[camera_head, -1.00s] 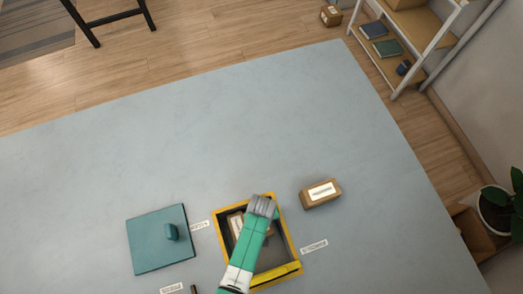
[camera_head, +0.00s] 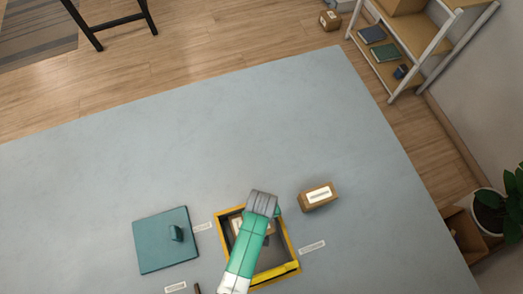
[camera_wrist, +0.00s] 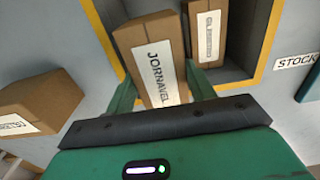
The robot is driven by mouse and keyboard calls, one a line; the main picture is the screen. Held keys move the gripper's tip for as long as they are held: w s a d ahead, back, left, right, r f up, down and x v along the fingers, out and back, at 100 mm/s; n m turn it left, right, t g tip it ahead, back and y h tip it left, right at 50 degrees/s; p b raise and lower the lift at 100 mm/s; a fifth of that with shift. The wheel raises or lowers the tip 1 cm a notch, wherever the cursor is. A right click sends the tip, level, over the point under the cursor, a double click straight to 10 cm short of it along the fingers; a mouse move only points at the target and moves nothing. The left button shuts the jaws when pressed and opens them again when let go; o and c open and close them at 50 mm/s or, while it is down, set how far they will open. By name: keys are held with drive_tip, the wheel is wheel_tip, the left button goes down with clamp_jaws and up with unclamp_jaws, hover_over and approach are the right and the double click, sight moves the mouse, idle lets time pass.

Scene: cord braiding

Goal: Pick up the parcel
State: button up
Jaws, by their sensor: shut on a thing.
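My gripper (camera_wrist: 162,82) is shut on a brown cardboard parcel (camera_wrist: 150,38) with a white label reading "JORNAVEL", one green finger on each side. In the wrist view this parcel overlaps the yellow rim of an open dark box (camera_wrist: 262,45). A second labelled parcel (camera_wrist: 207,32) stands inside the box, and a third parcel (camera_wrist: 45,100) lies on the table outside it. In the head view my gripper (camera_head: 262,205) is over the far edge of the yellow-rimmed box (camera_head: 292,250) and hides the held parcel. The outside parcel (camera_head: 317,196) is to its right.
A teal lid with a knob (camera_head: 155,245) lies on the table left of the box. Small label strips lie around the box, one reading "STOCK" (camera_wrist: 297,61). The far table surface (camera_head: 180,160) is clear. A shelf (camera_head: 385,55) stands beyond the table.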

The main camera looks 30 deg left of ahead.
wheel_tip(320, 180, up, 8)
drive_tip(key=shift+r+p, duration=0.1)
drive_tip(key=shift+p, duration=1)
